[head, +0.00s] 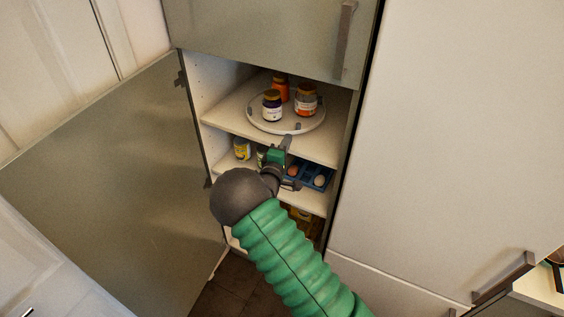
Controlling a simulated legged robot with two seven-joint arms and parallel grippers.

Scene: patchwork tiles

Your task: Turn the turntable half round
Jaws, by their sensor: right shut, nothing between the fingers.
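The turntable (262,124) is a round, light disc on the upper shelf of an open cabinet. Small grey knobs show near its rim, one at the front and one at the left. My right gripper (287,143) is shut and empty. In the picture its tip lies just below the turntable's front rim, by the shelf edge; I cannot tell whether it touches. My left gripper is not in view.
The cabinet door (110,190) stands open at the left. The lower shelf holds a yellow-labelled jar (242,148) and a blue tray (325,173) with round items, partly behind my arm. A tall pale panel (450,130) closes off the right side.

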